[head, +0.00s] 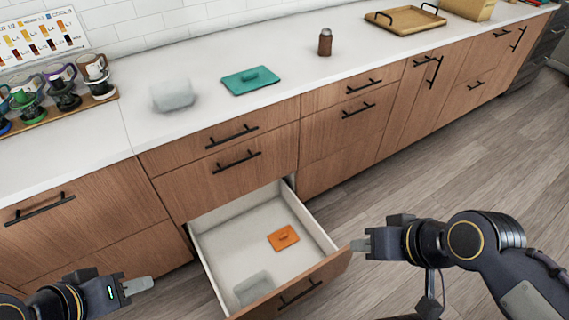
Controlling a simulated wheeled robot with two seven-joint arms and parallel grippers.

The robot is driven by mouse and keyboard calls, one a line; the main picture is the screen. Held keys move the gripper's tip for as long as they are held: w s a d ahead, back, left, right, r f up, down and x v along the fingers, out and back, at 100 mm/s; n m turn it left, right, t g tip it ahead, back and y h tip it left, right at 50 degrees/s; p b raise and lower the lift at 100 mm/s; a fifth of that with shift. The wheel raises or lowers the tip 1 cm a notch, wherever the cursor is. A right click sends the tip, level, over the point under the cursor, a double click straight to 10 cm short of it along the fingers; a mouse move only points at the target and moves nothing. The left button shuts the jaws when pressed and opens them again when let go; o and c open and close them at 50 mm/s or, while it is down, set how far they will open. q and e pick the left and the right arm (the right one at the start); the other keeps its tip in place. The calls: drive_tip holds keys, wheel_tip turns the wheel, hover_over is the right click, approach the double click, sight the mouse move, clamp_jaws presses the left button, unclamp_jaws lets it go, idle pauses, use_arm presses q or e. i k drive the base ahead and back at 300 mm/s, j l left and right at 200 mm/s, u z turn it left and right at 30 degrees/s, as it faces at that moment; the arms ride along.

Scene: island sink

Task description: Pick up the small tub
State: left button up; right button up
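Two translucent tubs show in the head view. One pale tub (173,95) sits on the white counter, left of a teal lid (250,80). The other tub (254,288) lies in the open bottom drawer, near its front left corner, with a small orange lid (283,237) behind and to its right. I cannot tell for sure which tub is the small one. My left gripper (138,286) is left of the drawer, apart from both tubs. My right gripper (360,245) is by the right end of the drawer front. Their finger openings are not clear from this angle.
The open drawer (322,240) juts out from the wooden cabinets. On the counter stand a brown shaker (325,43), a wooden tray (405,20) and a rack of mugs (100,78) at left. The counter around the pale tub is clear, and floor is free at right.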

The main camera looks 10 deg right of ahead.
sight(173, 96)
drive_tip(key=k+j+z, duration=0.25)
drive_tip(key=z, duration=0.15)
drive_tip(key=k+j+z, duration=0.1)
drive_tip(key=k+z, duration=0.35)
drive_tip(key=i, duration=0.1)
